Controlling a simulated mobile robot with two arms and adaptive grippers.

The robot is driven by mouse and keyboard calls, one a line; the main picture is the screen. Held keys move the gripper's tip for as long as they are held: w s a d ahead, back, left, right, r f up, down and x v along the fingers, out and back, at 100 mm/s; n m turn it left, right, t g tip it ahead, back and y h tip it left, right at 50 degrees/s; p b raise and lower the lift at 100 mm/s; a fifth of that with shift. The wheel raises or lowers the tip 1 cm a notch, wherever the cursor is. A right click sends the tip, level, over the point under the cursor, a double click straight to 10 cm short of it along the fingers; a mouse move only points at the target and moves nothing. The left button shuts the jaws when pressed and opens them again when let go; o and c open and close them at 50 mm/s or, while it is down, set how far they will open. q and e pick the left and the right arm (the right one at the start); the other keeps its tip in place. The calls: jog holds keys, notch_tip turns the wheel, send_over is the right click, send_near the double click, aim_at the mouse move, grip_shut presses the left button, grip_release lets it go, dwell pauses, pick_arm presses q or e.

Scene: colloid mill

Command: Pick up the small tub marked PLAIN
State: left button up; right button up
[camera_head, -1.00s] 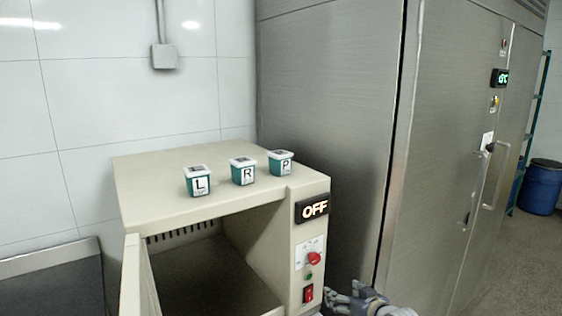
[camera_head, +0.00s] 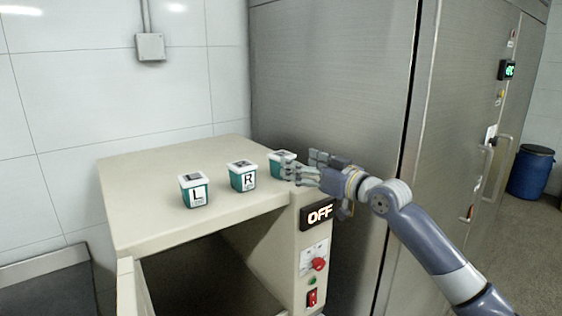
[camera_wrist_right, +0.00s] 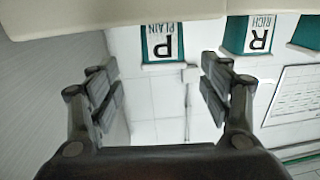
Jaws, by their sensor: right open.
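The small tub marked P, PLAIN (camera_head: 276,166), is teal with a white lid. It stands upright at the right end of a row of tubs on the beige machine's top. My right gripper (camera_head: 300,166) is open and close in front of it on its right side, partly covering it in the head view. In the right wrist view the picture is upside down, and the PLAIN label (camera_wrist_right: 162,43) lies ahead between the two spread fingers (camera_wrist_right: 160,90). The fingers appear empty, and I cannot tell whether they touch the tub. My left gripper is not in view.
The tub marked R (camera_head: 243,177), RICH, stands just left of the PLAIN tub, and the tub marked L (camera_head: 194,190) is further left. The machine top (camera_head: 140,170) is otherwise clear. A tall steel cabinet (camera_head: 330,80) rises close behind and to the right.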

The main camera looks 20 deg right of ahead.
aim_at(282, 154)
jog(key=x, duration=0.2)
jog(key=shift+w+a, duration=0.25)
jog(key=shift+a, duration=0.05)
jog(key=p+x, duration=0.1)
jog(key=x, duration=0.1)
jog(key=r+p+x, duration=0.1)
jog(key=shift+w+a+p, duration=0.2)
jog(key=shift+w+p, duration=0.15)
jog(key=shift+p, duration=0.05)
jog(key=shift+w+a+f, duration=0.15)
jog(key=shift+w+a, duration=0.05)
jog(key=shift+w, duration=0.1)
jog(key=shift+w+a+f, duration=0.1)
jog(key=shift+w, duration=0.1)
jog(key=shift+c, duration=0.8)
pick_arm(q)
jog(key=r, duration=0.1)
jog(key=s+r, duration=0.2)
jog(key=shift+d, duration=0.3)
pick_arm(e)
jog(key=c, duration=1.1)
